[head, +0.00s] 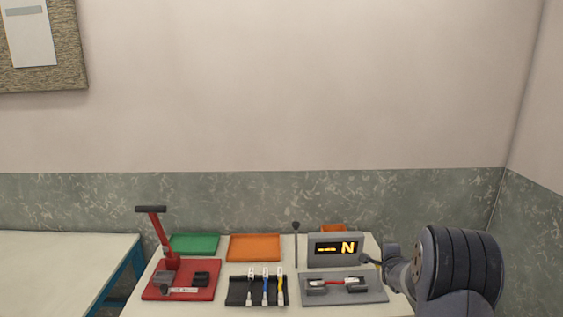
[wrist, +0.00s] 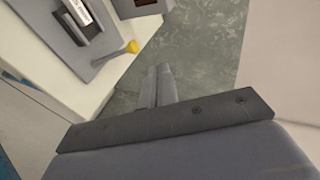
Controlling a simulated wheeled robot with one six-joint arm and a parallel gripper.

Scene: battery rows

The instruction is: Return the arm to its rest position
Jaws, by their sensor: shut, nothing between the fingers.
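My arm (head: 455,270) shows at the right of the head view, beside the right end of the table. My gripper (wrist: 158,72) shows in the wrist view with its two fingers together and nothing between them. The fingers point past the table's edge, over the patterned green-grey surface, apart from the things on the table. In the head view the fingertips cannot be made out clearly.
The table (head: 212,293) holds a red press (head: 187,290), a green tray (head: 194,244), an orange tray (head: 254,248), a black rack (head: 242,291) with cables, a grey plate (head: 372,292) and a display (head: 323,249).

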